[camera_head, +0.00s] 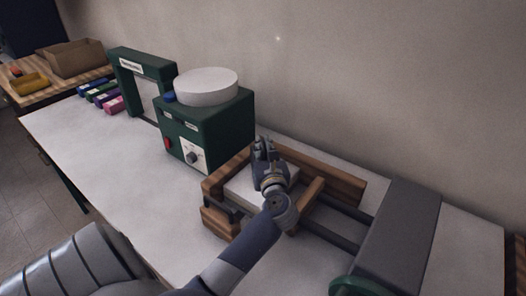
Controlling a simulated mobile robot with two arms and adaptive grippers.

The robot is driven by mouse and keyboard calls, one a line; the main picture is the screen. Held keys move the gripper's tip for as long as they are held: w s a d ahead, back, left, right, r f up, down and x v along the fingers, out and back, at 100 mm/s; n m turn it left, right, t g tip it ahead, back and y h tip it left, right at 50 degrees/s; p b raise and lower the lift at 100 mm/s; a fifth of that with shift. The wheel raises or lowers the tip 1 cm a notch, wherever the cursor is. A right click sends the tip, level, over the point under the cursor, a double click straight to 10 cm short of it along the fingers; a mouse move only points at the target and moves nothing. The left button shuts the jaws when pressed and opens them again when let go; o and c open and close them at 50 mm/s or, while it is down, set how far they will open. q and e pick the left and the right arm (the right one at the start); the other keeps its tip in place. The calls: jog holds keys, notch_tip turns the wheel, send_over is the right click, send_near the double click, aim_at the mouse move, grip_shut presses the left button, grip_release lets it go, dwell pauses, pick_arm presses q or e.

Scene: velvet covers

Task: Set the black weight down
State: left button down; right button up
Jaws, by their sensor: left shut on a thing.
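My left gripper (264,150) is over the wooden frame in the middle of the bench, above the white pad (246,190) inside it. Its arm comes up from the bottom of the view. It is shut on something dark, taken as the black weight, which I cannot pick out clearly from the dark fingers. I cannot tell whether the weight touches anything below. My right gripper is not in view.
The wooden frame (337,181) has rails leading right to a grey block (402,230) and a green wheel (362,287). A green machine (228,125) with a white round top stands behind left. Several coloured rolls (113,104) lie further left. The bench's front left is clear.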

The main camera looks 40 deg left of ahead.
aim_at(264, 158)
pick_arm(q)
jog(key=shift+f, duration=1.5)
jog(key=c, duration=1.9)
grip_release()
jog(key=shift+f, duration=0.25)
jog(key=shift+c, duration=0.2)
jog(key=shift+o, duration=1.4)
jog(key=shift+s, duration=0.1)
jog(key=shift+d+r, duration=0.1)
jog(key=shift+s+d, duration=0.2)
jog(key=shift+d, duration=0.1)
jog(key=b+v, duration=0.3)
jog(key=v, duration=0.8)
